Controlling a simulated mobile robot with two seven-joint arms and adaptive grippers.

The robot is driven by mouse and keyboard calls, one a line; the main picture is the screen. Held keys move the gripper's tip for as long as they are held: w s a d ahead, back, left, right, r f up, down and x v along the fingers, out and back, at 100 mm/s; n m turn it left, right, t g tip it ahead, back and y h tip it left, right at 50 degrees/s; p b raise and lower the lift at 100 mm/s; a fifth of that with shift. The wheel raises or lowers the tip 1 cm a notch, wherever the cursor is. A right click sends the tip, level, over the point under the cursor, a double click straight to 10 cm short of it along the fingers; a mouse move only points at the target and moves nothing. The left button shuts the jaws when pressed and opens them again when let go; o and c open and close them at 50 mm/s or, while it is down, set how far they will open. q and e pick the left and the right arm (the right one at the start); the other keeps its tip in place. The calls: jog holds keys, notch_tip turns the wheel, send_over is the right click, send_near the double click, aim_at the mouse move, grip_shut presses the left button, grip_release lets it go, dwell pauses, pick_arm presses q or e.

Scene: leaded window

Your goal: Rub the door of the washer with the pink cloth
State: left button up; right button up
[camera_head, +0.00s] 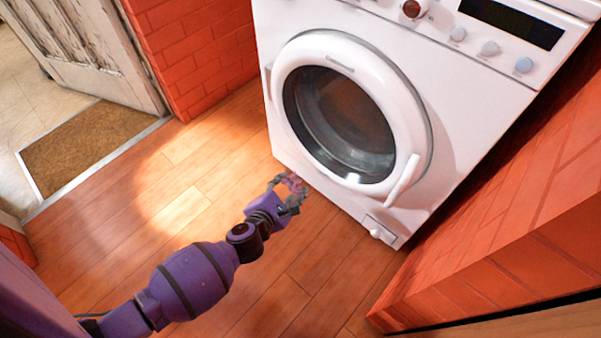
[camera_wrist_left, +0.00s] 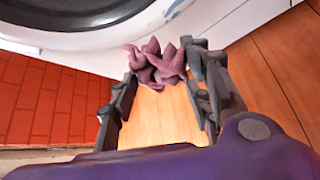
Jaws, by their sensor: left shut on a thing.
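The white washer (camera_head: 412,84) stands against the wall, with its round glass door (camera_head: 349,113) shut. The door's lower rim also shows at the top of the left wrist view (camera_wrist_left: 92,36). My left gripper (camera_head: 290,186) is low in front of the washer, below and left of the door. It is shut on the pink cloth (camera_wrist_left: 155,63), which is crumpled between its fingertips. In the head view only a small bit of the cloth (camera_head: 293,181) shows. The cloth appears apart from the door. My right gripper is in neither view.
A red brick wall (camera_head: 500,225) stands close on the washer's right, and another brick wall (camera_head: 200,50) is behind on the left. A brown doormat (camera_head: 85,145) lies by a worn white door (camera_head: 85,45). The wooden floor (camera_head: 190,160) before the washer is clear.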

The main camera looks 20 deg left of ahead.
pick_arm(q)
jog(key=shift+a+f, duration=0.2)
jog(key=shift+f, duration=0.45)
jog(key=shift+w+d+b, duration=0.25)
jog(key=shift+w+b, duration=0.15)
jog(key=shift+w, duration=0.35)
jog(key=shift+w+d+b, duration=0.3)
jog(key=shift+w+b, duration=0.15)
jog(key=shift+w, duration=0.3)
jog(key=shift+w+d+b, duration=0.25)
jog(key=shift+w+b, duration=0.15)
jog(key=shift+w, duration=0.35)
jog(key=shift+w+d+r, duration=0.1)
jog(key=shift+w+d, duration=0.05)
jog(key=shift+w, duration=0.35)
jog(key=shift+w+d, duration=0.35)
jog(key=shift+w, duration=0.5)
jog(key=shift+d, duration=0.1)
